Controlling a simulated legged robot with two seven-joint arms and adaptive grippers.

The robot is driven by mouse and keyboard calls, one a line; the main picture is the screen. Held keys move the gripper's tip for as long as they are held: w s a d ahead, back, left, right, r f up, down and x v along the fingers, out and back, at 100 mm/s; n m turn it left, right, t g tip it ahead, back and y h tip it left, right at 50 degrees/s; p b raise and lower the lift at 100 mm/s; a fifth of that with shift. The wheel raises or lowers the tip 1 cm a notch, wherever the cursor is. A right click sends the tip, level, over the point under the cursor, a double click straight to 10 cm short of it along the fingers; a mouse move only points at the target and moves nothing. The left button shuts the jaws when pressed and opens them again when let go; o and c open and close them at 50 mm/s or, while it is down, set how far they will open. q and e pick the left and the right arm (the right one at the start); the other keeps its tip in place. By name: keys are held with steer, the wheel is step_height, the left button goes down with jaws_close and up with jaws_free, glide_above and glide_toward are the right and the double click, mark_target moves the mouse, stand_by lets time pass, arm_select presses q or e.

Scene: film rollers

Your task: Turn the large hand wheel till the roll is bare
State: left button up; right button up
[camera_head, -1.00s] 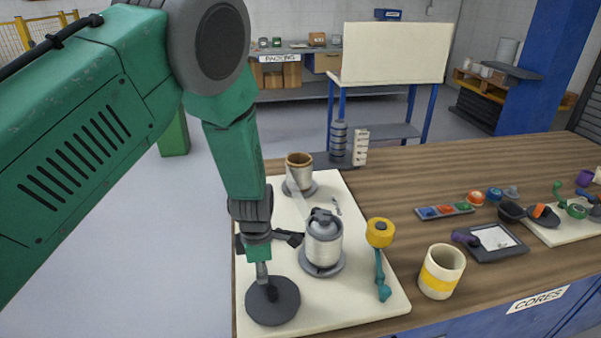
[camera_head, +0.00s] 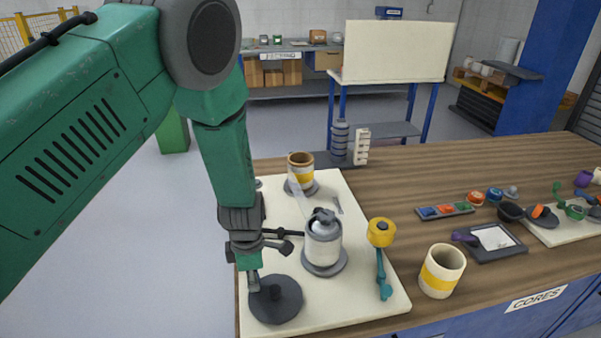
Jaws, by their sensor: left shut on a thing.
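The large hand wheel (camera_head: 284,306) is a dark disc at the near left corner of the cream board. My left gripper (camera_head: 254,281) reaches down from above and is shut at the wheel's left side, on its handle; the fingertips are small and partly hidden. The far roll (camera_head: 301,172) has a brown rim and shows a yellow band on its side. A pale film strip (camera_head: 299,201) runs from it toward the near roller (camera_head: 323,247), which is wrapped in whitish film and topped by a grey cap. My right gripper is not in view.
A yellow knob on a teal handle (camera_head: 381,236) lies on the board (camera_head: 360,306) right of the near roller. A cream core with a yellow band (camera_head: 441,271) stands on the wooden table. Trays and small parts lie farther right.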

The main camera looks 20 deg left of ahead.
arm_select(q)
steer(key=shift+s, duration=0.1)
steer(key=shift+s+d+p, duration=0.2)
steer(key=shift+s+p, duration=0.25)
steer(key=shift+s, duration=0.5)
steer(key=o, duration=1.7)
steer(key=shift+w, duration=0.15)
steer(key=shift+c, duration=0.2)
steer(key=shift+d, duration=0.1)
steer(key=shift+r, duration=0.1)
